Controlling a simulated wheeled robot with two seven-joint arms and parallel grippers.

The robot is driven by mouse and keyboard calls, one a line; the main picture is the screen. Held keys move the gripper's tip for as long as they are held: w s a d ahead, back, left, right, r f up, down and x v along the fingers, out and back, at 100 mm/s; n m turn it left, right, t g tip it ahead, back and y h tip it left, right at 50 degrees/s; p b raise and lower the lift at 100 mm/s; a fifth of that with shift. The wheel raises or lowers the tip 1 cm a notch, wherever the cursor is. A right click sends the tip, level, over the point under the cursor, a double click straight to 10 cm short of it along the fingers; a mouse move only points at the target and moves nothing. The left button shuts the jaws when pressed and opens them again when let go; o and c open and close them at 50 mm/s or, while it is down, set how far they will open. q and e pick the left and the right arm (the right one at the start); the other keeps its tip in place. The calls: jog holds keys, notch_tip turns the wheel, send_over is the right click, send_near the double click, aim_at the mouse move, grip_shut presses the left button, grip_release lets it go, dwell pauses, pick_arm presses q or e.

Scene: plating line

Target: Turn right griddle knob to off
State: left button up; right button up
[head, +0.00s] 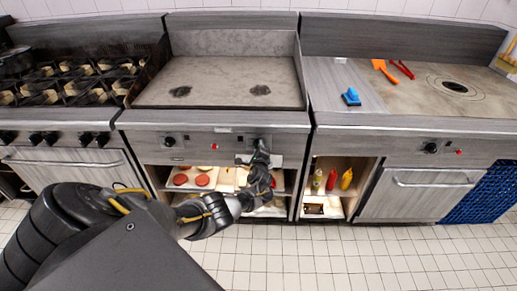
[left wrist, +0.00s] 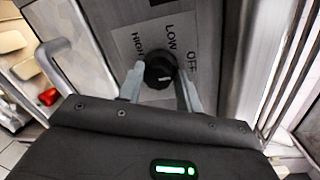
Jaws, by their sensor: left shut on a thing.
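The griddle (head: 222,82) stands in the middle of the head view, with a grey front panel below its plate. Its right knob is mostly covered by my left gripper (head: 260,150) in the head view. In the left wrist view the black knob (left wrist: 160,70) sits between the two grey fingers, which are shut on it. The label plate (left wrist: 174,38) around it reads HIGH, LOW and OFF. A small pale mark shows on the knob, but I cannot tell for certain which word it points to. My right gripper is not in view.
The left griddle knob (head: 169,141) and a red light (head: 214,147) are on the same panel. Below is an open shelf with food trays (head: 190,190). A burner range (head: 75,85) stands at left. At right is a counter with a blue tool (head: 351,97) and orange spatula (head: 384,72).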

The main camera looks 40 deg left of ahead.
pick_arm(q)
jog(key=shift+r, duration=0.1)
dwell(0.5)
jog(key=o, duration=0.7)
jog(key=shift+o, duration=1.2)
jog(key=shift+w+a, duration=0.1)
jog(key=shift+w, duration=0.05)
jog(key=f+p+v, duration=0.1)
jog(key=p+v, duration=0.2)
jog(key=v, duration=0.8)
jog(key=shift+r, duration=0.35)
